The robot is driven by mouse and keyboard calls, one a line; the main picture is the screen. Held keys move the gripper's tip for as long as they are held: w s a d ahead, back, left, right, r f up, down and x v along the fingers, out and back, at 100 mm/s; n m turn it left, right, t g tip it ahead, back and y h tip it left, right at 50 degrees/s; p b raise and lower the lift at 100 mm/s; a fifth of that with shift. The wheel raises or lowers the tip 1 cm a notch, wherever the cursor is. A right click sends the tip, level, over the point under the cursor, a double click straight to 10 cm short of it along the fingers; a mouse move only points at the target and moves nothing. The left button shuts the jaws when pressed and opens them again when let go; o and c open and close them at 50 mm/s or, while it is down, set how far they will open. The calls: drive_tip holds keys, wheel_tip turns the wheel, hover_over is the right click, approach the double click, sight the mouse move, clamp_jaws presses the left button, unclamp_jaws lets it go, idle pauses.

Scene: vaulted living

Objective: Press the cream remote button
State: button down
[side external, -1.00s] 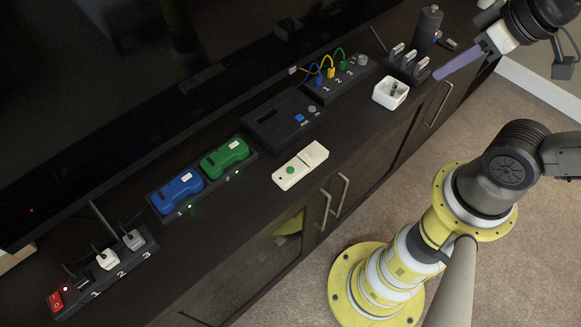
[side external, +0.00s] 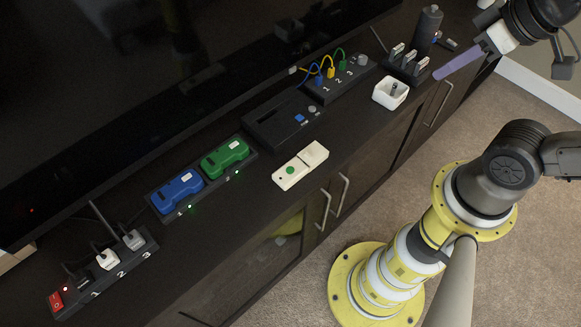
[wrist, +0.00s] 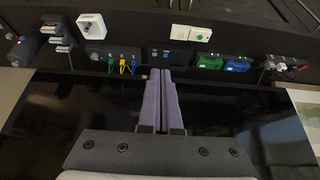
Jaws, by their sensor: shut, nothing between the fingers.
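The cream remote (side external: 300,166) lies flat on the dark cabinet top near its front edge, with a round green button (side external: 290,170) toward its left end. It also shows in the wrist view (wrist: 190,33), beyond the fingertips and a little to the right. My gripper (side external: 459,61) is at the upper right of the side view, well apart from the remote. Its purple fingers are shut together and empty; they also show in the wrist view (wrist: 160,72).
Near the remote are a black box with a blue button (side external: 283,120), blue and green devices in a dock (side external: 157,205), a numbered cable block (side external: 340,81) and a white square cup (side external: 390,93). A power strip (side external: 133,255) stands at left. A dark screen (side external: 150,80) rises behind.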

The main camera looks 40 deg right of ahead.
idle(0.4)
drive_tip(key=w+a+r+n+t+y, duration=0.1)
drive_tip(key=w+a+r+n+t, duration=0.15)
drive_tip(key=w, duration=0.55)
drive_tip(key=w+a+r+n+t, duration=0.1)
drive_tip(key=w+n+t, duration=0.2)
drive_tip(key=w, duration=0.6)
drive_tip(key=n+g+y, duration=0.1)
drive_tip(key=n+g, duration=0.1)
drive_tip(key=n, duration=0.4)
hover_over(290, 170)
drive_tip(key=s, duration=0.1)
wheel_tip(290, 170, down, 26)
drive_tip(key=shift+d+f, duration=0.25)
drive_tip(key=shift+d, duration=0.05)
drive_tip(key=shift+f, duration=4.4)
